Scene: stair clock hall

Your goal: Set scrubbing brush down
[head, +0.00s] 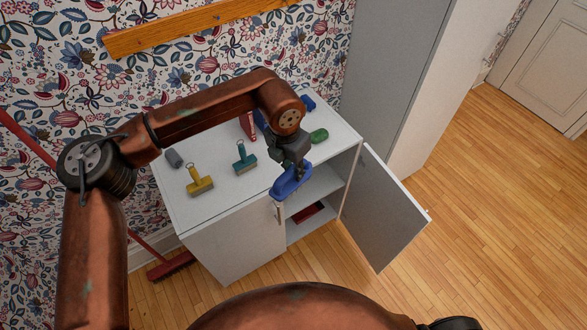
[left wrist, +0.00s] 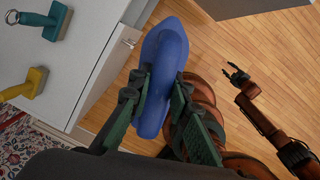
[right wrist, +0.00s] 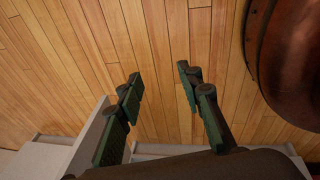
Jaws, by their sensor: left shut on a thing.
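My left gripper (head: 291,168) is shut on a blue scrubbing brush (head: 287,187). In the left wrist view the gripper (left wrist: 160,88) has one finger on each side of the brush (left wrist: 165,50). In the head view the brush overlaps the front edge of the white cabinet (head: 225,212), near its open compartment. In the left wrist view it shows over the floor, just beyond the cabinet edge. My right gripper (right wrist: 158,78) is open and empty above the wooden floor; it also shows in the left wrist view (left wrist: 236,76).
On the cabinet top stand a yellow brush (head: 201,187), a teal brush (head: 246,166), a green brush (head: 319,136), a grey cylinder (head: 173,158) and a blue item (head: 308,103). The cabinet door (head: 383,210) hangs open at right. A red broom head (head: 170,266) stands at left.

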